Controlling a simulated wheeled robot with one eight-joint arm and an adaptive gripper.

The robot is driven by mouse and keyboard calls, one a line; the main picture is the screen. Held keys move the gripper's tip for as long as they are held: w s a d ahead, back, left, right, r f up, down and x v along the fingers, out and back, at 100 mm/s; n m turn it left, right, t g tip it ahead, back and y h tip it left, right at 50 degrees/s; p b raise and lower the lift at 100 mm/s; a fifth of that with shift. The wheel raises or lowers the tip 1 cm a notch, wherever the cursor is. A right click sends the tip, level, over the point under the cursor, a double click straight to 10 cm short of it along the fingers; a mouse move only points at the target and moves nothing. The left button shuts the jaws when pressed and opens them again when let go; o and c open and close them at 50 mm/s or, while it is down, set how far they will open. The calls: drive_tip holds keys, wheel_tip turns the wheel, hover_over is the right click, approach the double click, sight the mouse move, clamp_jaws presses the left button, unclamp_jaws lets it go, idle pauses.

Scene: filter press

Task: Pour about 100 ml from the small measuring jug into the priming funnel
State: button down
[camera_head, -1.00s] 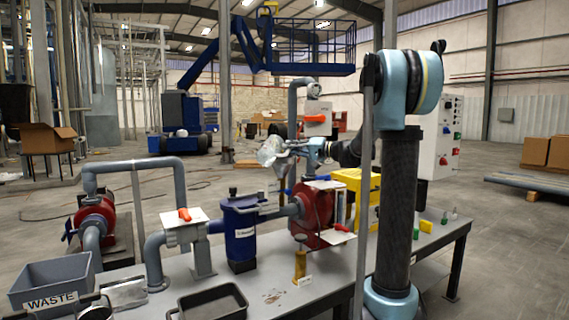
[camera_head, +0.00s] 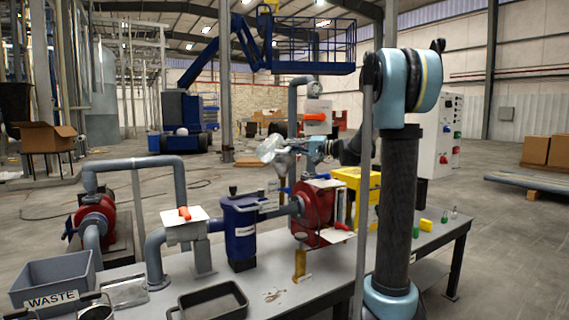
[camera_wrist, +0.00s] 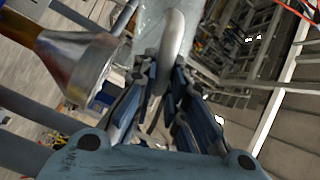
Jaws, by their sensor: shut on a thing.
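The small clear measuring jug (camera_head: 271,149) is high above the bench, left of my gripper (camera_head: 296,147), and looks tilted. In the wrist view, my gripper (camera_wrist: 160,95) is shut on the jug's pale curved handle, and part of the clear jug wall (camera_wrist: 150,22) shows above it. The liquid level cannot be made out. A metal cone (camera_wrist: 78,65), likely the same funnel, shows left of my fingers in the wrist view.
A blue strainer pot (camera_head: 240,235), a red pump (camera_head: 318,215) and grey pipework stand on the bench (camera_head: 270,293). A yellow box (camera_head: 358,187) is behind my arm. A grey WASTE bin (camera_head: 52,278) and a dark tray (camera_head: 208,300) are at the front left.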

drive_tip(key=shift+r+m+p, duration=0.1)
drive_tip(key=shift+m+p, duration=0.2)
idle(0.7)
drive_tip(key=shift+w+d+r+m+p, duration=0.15)
drive_tip(key=shift+w+d+m+p, duration=0.05)
drive_tip(key=shift+w+m+p, duration=0.2)
drive_tip(key=shift+w+d+r+m+p, duration=0.15)
drive_tip(key=shift+w+m, duration=0.15)
drive_tip(key=shift+w, duration=0.15)
idle(1.1)
drive_tip(key=shift+s+a+f+n, duration=0.15)
drive_tip(key=shift+s+n, duration=0.15)
drive_tip(key=shift+s, duration=0.1)
drive_tip(key=shift+s+a+f+n, duration=0.15)
drive_tip(key=shift+s+n, duration=0.15)
drive_tip(key=shift+s, duration=0.05)
drive_tip(key=shift+s+a+f+n, duration=0.15)
drive_tip(key=shift+s+n, duration=0.1)
drive_tip(key=shift+n, duration=0.25)
drive_tip(key=shift+f+n, duration=0.25)
drive_tip(key=shift+n, duration=0.25)
drive_tip(key=shift+r+n+b, duration=0.35)
drive_tip(key=shift+r+n, duration=0.2)
drive_tip(key=shift+n, duration=0.45)
